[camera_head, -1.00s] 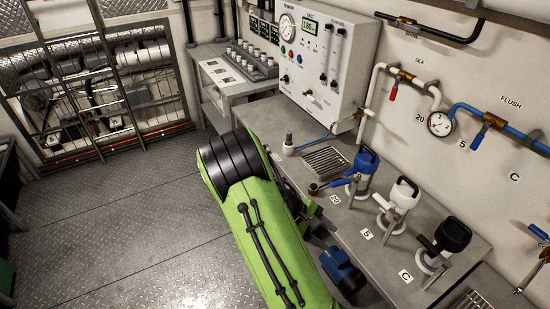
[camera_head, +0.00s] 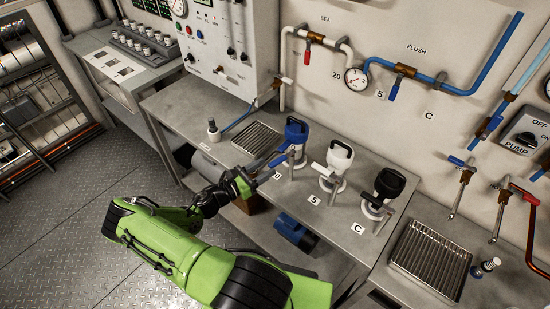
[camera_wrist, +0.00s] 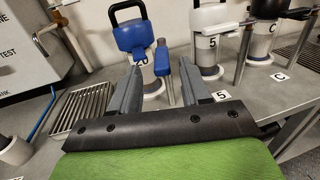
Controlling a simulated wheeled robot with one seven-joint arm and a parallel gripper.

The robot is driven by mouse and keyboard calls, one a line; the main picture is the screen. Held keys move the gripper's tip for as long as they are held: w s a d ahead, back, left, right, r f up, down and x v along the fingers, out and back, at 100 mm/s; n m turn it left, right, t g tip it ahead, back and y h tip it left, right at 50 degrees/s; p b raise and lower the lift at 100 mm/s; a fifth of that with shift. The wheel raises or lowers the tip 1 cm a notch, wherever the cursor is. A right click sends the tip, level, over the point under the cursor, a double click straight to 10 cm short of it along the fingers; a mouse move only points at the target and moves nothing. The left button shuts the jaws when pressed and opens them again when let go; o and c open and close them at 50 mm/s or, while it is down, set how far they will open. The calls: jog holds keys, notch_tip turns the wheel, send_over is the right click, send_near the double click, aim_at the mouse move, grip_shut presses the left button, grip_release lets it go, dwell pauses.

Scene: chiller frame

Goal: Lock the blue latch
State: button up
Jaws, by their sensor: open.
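The blue-topped filter housing (camera_head: 296,130) with a black carry handle stands upright on the grey bench, leftmost of three. A blue latch (camera_head: 281,159) sticks out at its front. In the wrist view, the latch (camera_wrist: 161,58) is a narrow upright blue piece beside the blue cap (camera_wrist: 134,36). My gripper (camera_head: 272,174) is just in front of the housing, at the bench's front edge. In the wrist view, my gripper (camera_wrist: 158,68) is open, with one grey finger on each side of the latch in the picture. I cannot tell whether either finger touches it. The fingers partly hide the housing's lower body.
A white-topped housing (camera_head: 340,156) and a black-topped one (camera_head: 389,184) stand to the right. A drain grate (camera_head: 256,141) lies to the left, with a small white fitting (camera_head: 213,130) beyond it. Pipes with a gauge (camera_head: 356,80) run along the wall behind.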

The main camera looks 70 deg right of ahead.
aim_at(286, 155)
jog(key=x, duration=0.6)
jog(key=shift+s+p, duration=0.1)
jog(key=shift+p, duration=0.2)
grip_shut()
